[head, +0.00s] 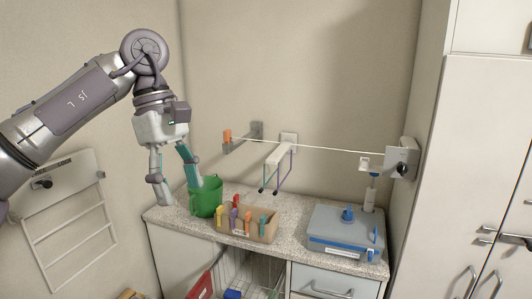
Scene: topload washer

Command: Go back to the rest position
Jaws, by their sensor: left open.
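My left gripper (180,192) hangs at the left end of the counter, fingers pointing down and spread apart. One finger is to the left of a green bucket (204,202). The other reaches down at the bucket's rim, and I cannot tell whether it touches or goes inside. The bucket stands upright on the speckled counter (290,208). My left arm comes in from the left edge, raised. My right gripper is not in view.
A small box (262,232) with several coloured pegs stands right of the bucket. A blue and white lidded unit (340,246) sits at the counter's right. A line (320,147) stretches between wall brackets. A folding rack (72,222) hangs left; tall white cabinets (468,150) stand right.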

